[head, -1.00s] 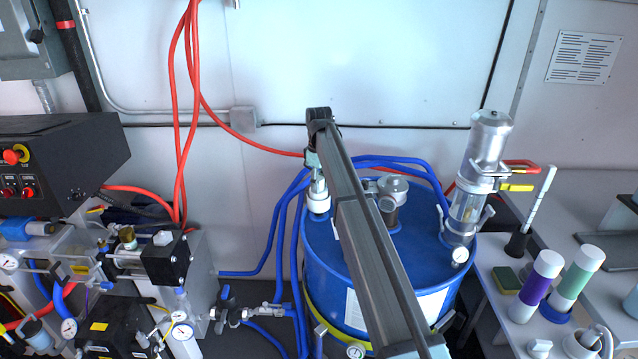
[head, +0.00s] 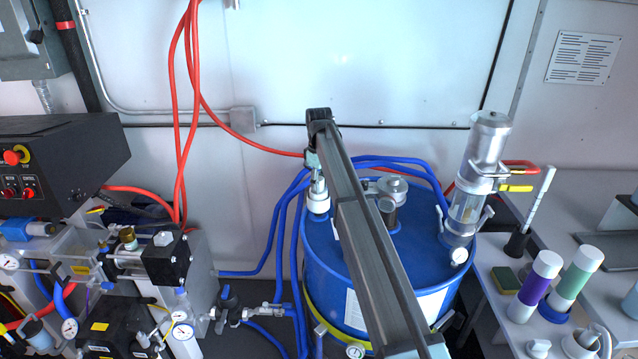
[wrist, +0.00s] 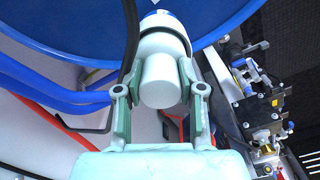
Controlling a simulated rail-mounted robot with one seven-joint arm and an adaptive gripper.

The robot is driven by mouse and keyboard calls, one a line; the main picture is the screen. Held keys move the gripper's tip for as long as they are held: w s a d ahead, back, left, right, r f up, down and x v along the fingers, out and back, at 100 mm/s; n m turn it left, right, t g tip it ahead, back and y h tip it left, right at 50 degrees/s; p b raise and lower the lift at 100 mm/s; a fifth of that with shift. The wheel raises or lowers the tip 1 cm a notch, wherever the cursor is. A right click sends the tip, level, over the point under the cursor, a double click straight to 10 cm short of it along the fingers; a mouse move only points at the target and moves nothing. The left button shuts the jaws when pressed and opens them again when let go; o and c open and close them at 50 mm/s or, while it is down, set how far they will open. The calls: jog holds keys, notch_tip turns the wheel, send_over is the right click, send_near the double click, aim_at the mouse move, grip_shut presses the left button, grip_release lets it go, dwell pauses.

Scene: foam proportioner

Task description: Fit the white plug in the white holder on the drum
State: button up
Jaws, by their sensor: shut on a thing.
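The white holder (head: 318,206) stands on the left part of the blue drum's top (head: 345,240). My gripper (head: 315,172) is directly above the holder, pointing down. In the wrist view its two green fingers (wrist: 160,82) are shut on the white plug (wrist: 159,83), one finger on each side. The plug is in line with the wider white holder (wrist: 163,33) at the drum. The plug's lower end is hidden, so I cannot tell how deep it sits in the holder.
Blue hoses (head: 283,235) run close along the drum's left side. A metal fitting (head: 390,190) and a clear cylinder pump (head: 480,180) stand on the drum to the right. My arm covers the drum's middle.

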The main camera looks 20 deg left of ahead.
jog(key=shift+f, duration=0.6)
dwell(0.3)
jog(key=o, duration=0.9)
jog(key=shift+r, duration=0.1)
jog(key=shift+r+p, duration=2.2)
jog(key=shift+r, duration=3.25)
